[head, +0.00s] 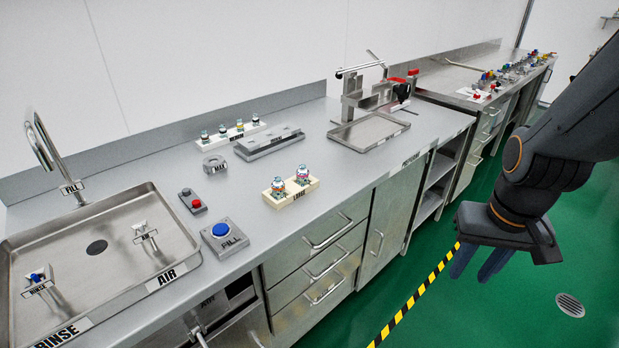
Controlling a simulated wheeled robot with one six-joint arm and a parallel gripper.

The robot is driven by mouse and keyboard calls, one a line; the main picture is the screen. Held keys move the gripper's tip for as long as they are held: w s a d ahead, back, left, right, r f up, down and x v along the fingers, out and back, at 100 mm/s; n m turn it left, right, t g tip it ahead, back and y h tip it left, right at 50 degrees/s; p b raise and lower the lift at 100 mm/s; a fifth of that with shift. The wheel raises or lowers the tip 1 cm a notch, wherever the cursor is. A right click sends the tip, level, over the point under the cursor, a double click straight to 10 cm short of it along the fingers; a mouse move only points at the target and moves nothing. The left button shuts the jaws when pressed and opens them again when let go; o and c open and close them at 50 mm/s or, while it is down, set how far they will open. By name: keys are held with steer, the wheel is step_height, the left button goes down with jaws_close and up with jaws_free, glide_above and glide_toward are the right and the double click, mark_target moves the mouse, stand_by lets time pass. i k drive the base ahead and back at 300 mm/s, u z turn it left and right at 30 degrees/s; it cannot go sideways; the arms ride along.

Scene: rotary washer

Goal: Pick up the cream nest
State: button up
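The cream nest (291,200) is a low cream block marked LARGE, on the steel counter in the middle of the head view. Two small fittings with metal and coloured parts stand upright in it. My gripper (478,263) is at the right, out over the green floor in front of the counter, well apart from the nest. Its two blue fingers point down and are spread, with nothing seen between them.
A white rack (231,135) with several small fittings, a grey ring (214,165) and a grey slotted block (269,142) stand behind the nest. A blue FILL button (221,231) is left, a steel tray (369,132) right. The sink (95,215) is far left.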

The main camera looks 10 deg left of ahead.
mark_target(294, 192)
steer(key=u, duration=0.15)
steer(key=i, duration=0.65)
steer(key=u, duration=0.85)
steer(key=i, duration=0.5)
steer(key=u, duration=0.5)
